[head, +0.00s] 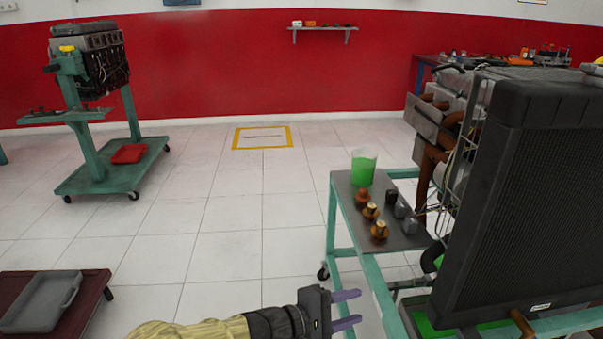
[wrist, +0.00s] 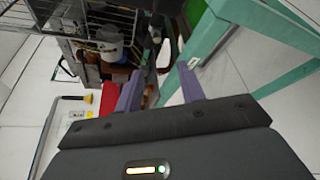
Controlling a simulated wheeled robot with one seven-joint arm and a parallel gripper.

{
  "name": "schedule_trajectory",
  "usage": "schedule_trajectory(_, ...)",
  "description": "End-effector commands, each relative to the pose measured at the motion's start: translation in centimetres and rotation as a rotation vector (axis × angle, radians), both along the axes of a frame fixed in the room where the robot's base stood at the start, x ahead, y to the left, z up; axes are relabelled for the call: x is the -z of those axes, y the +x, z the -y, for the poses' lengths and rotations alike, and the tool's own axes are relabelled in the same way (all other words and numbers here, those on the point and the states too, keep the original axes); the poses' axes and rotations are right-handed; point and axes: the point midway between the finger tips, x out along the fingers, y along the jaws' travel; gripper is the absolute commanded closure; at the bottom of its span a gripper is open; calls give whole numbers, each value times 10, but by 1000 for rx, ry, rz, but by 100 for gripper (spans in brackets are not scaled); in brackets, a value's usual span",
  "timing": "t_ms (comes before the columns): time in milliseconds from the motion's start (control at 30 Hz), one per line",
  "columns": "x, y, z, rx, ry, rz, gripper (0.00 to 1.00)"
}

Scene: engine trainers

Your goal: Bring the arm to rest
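My gripper (head: 347,311) shows at the bottom middle of the head view, at the end of my arm, which reaches in from the lower left. Its two purple fingers point right and stand apart with nothing between them. In the wrist view the fingers of my gripper (wrist: 160,92) are also spread and empty. The gripper is in front of the green trolley frame (head: 372,280), left of the large black radiator (head: 515,190). I cannot tell the exact gap between the fingers and the frame.
A grey shelf (head: 405,238) on the trolley holds a green cup (head: 363,167) and several brown and grey parts. A dark red cart (head: 92,285) with a grey tray (head: 42,302) stands lower left. An engine stand (head: 95,178) is far left. The middle floor is clear.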

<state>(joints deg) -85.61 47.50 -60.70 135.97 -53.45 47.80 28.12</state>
Motion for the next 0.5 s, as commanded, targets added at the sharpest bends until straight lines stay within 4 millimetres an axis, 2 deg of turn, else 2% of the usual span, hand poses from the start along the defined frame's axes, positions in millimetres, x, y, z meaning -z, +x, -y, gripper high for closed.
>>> schedule_trajectory(167,24,-10,21,94,122,-70,61)
schedule_trajectory(300,52,-26,38,203,289,-140,61)
schedule_trajectory(500,79,-47,44,329,527,-193,61)
